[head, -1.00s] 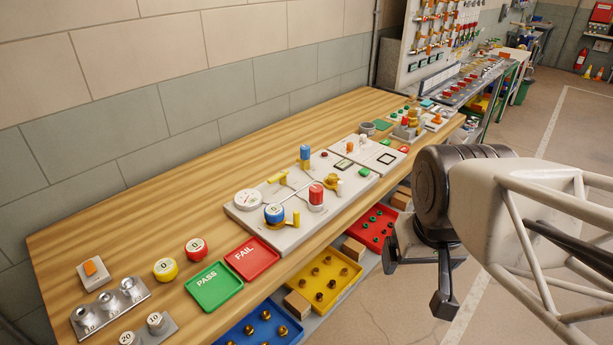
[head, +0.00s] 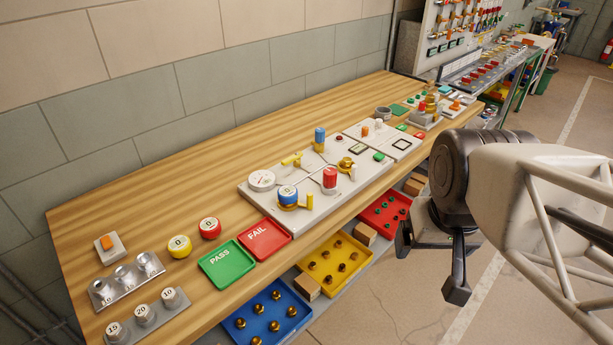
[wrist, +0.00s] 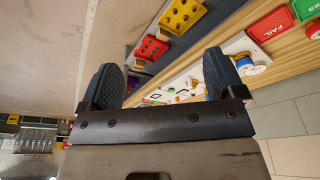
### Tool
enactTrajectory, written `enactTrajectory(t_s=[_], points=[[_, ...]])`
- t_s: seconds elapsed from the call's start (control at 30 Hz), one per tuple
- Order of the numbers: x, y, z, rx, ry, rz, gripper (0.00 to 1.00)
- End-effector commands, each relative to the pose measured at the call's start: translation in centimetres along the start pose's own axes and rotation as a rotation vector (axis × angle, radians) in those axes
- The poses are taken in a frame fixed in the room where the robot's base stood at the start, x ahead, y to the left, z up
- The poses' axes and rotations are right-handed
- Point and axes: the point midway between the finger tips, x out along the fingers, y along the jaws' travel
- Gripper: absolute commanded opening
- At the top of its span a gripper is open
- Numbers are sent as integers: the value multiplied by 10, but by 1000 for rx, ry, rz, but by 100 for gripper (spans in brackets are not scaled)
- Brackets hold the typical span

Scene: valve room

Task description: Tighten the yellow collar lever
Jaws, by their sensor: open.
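A pale fixture board (head: 265,205) lies on the wooden bench. On it stands a blue-capped fitting (head: 288,194) marked 0, with an upright yellow lever (head: 309,201) at its right side. Another yellow handle (head: 291,159) lies farther back on the board, and a brass-yellow fitting (head: 346,164) sits to the right. I cannot tell for sure which one is the collar lever. My gripper (head: 430,262) is off the bench's front edge, right of the board and apart from it. In the wrist view my gripper (wrist: 163,80) has its dark fingers spread, with nothing between them.
A red-capped post (head: 330,178) and a blue-capped post (head: 319,138) rise from the board. A white gauge (head: 261,180) sits at its left. PASS (head: 227,264) and FAIL (head: 264,240) trays lie nearer. Parts bins (head: 335,265) sit below the bench edge. The bench's back strip is clear.

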Motion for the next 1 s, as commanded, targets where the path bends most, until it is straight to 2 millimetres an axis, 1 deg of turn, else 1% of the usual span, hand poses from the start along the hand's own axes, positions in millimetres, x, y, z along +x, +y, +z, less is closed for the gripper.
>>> enactTrajectory(t_s=[0.03,0.27,0.3,0.47,0.5,0.57,1.0], points=[[0,0,0,0,0,0,82],[0,-1,-4,-30,-7,-2,47],[-1,-2,-6,-43,-9,-4,40],[-1,-5,-19,-133,-29,-12,16],[-1,-6,-23,-164,-34,-16,10],[-2,-8,-31,-216,-44,-22,1],[3,-28,-95,-683,-122,-100,0]])
